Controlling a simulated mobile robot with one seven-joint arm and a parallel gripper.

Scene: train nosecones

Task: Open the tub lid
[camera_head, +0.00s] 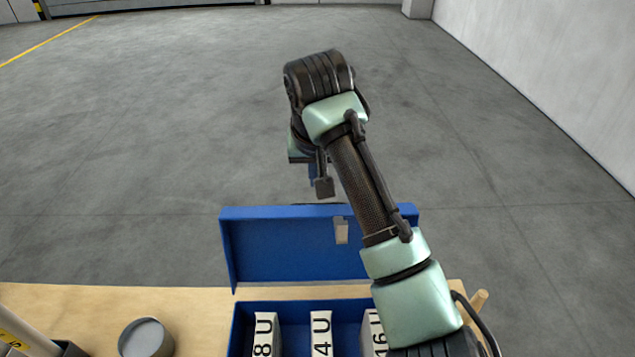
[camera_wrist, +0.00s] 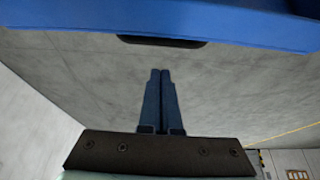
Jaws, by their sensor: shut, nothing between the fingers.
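The blue tub (camera_head: 239,330) stands on the table, partly cut off at the bottom of the head view. Its blue lid (camera_head: 280,250) stands raised, about upright, along the tub's far side, with a light metal latch (camera_head: 341,230) on its face. My gripper (camera_head: 312,182) is beyond the lid and above its top edge, partly hidden by my arm. In the wrist view its two blue fingers (camera_wrist: 160,72) are together and empty. The lid (camera_wrist: 220,25) crosses the top of that view with a dark strip at its edge, apart from the fingertips.
Labelled white blocks (camera_head: 321,332) stand in the tub. A grey round cup (camera_head: 146,338) and a pale tube (camera_head: 24,336) are on the wooden table (camera_head: 80,300) at left. Beyond the table is open concrete floor, with a wall at right.

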